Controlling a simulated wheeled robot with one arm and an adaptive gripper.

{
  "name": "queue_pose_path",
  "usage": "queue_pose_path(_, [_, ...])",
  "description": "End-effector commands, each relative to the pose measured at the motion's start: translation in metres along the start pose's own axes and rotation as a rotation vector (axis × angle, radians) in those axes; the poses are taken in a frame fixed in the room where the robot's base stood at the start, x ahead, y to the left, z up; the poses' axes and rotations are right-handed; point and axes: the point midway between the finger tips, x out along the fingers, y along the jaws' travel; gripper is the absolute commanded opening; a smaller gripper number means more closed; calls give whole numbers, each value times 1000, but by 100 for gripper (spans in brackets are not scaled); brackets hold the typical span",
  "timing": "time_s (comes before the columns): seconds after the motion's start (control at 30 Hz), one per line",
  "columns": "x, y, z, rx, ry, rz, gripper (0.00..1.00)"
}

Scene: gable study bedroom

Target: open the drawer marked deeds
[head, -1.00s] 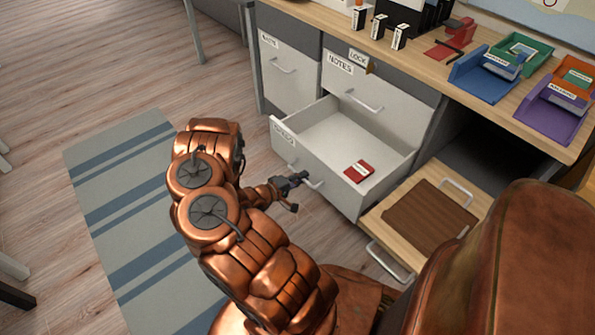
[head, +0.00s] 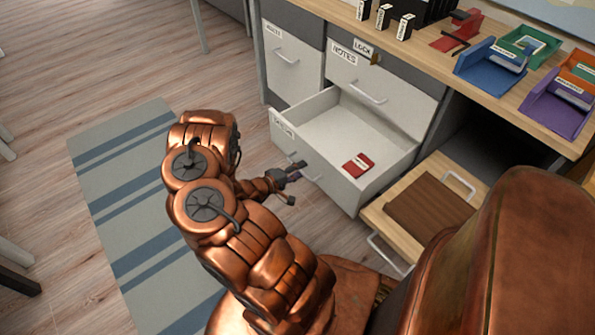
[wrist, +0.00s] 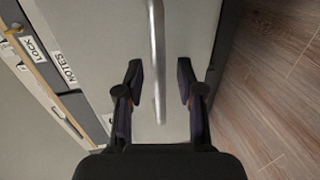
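The drawer marked deeds (head: 335,172) is pulled well out of the grey cabinet. Its label (head: 284,129) is small and hard to read in the head view. A red labelled item (head: 357,165) lies inside it. My gripper (head: 296,170) is at the outer side of the drawer's front, by its handle (head: 313,179). In the wrist view my gripper (wrist: 159,90) is open, its two fingers apart on either side of the silver bar handle (wrist: 157,60). I see no finger pressed on the bar.
Above is a shut drawer marked notes (head: 385,88), with a lock tag (head: 363,48). Another shut labelled drawer (head: 292,65) is at its left. A low wooden drawer or tray with a brown board (head: 428,210) stands out at right. Striped rug (head: 140,220) and clear floor lie left.

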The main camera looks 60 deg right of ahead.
Motion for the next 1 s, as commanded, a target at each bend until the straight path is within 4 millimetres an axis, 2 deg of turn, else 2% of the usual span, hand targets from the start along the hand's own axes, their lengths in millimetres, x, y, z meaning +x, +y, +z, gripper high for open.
queue_pose_path(0.23, [-2,0,0,0,-2,0,37])
queue_pose_path(0.37, [-13,0,0,0,0,0,37])
queue_pose_path(0.8, [-85,0,-2,1,3,1,37])
queue_pose_path(1.0, [-108,0,-2,0,1,1,37])
